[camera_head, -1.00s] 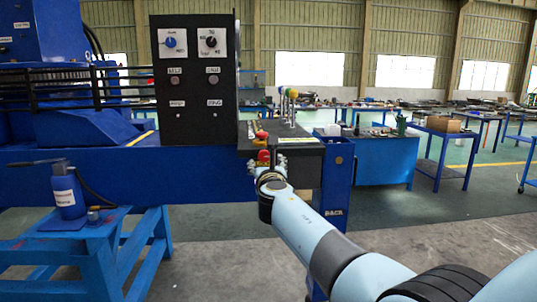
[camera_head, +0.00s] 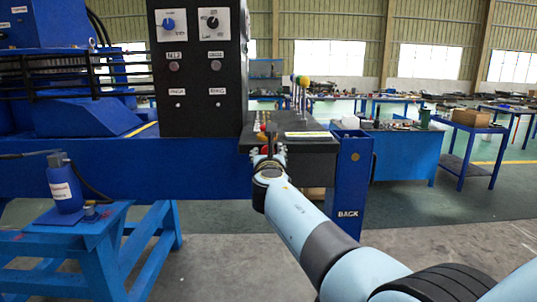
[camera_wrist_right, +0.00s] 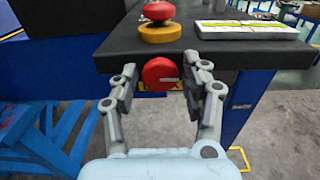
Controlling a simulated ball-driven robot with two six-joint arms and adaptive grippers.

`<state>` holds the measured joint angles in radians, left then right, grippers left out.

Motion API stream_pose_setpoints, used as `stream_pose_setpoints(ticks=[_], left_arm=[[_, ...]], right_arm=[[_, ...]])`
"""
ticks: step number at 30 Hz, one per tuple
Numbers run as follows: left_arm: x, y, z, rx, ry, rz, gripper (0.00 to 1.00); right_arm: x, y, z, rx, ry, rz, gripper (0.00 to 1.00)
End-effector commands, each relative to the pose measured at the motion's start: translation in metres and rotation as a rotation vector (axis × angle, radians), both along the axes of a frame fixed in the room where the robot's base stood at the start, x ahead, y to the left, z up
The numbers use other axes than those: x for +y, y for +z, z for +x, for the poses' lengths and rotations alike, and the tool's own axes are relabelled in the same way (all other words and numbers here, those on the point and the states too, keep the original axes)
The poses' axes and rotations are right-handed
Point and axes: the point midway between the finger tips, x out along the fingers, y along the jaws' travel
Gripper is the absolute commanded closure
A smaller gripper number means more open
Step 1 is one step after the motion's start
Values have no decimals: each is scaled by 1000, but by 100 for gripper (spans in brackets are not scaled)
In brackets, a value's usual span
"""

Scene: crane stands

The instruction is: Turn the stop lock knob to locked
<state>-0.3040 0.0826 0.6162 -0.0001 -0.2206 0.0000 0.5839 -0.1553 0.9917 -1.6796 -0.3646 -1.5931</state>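The stop lock knob is a round red knob (camera_wrist_right: 158,74) with a white line that lies about level in the right wrist view. It sits on the front face of the black control box (camera_wrist_right: 225,52), just under its top edge. My right gripper (camera_wrist_right: 160,80) is open, with one finger on each side of the knob. A gap shows between the knob and each finger. In the head view my right gripper (camera_head: 268,158) is at the front of the box and hides much of the knob. My left gripper is not in view.
A red mushroom button (camera_wrist_right: 159,11) on a yellow base stands on the box top just above the knob. A white labelled plate (camera_wrist_right: 248,30) lies beside it. A tall black panel (camera_head: 200,75) rises left of the box. A blue stand (camera_head: 85,245) holds a blue bottle-shaped pump (camera_head: 66,185).

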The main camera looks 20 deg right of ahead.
Motion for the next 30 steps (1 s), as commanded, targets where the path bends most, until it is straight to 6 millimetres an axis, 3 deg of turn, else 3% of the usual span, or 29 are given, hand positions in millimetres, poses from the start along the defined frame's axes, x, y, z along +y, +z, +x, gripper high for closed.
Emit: stream_pose_setpoints(ticks=[1, 9, 20, 30], left_arm=[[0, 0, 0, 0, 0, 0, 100], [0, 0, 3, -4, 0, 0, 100], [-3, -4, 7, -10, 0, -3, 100], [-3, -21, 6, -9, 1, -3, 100]], right_arm=[[0, 0, 0, 0, 0, 0, 62], [0, 0, 0, 0, 0, 0, 97], [0, -1, 0, -16, 0, 57, 98], [0, -2, 0, -86, 0, 297, 98]])
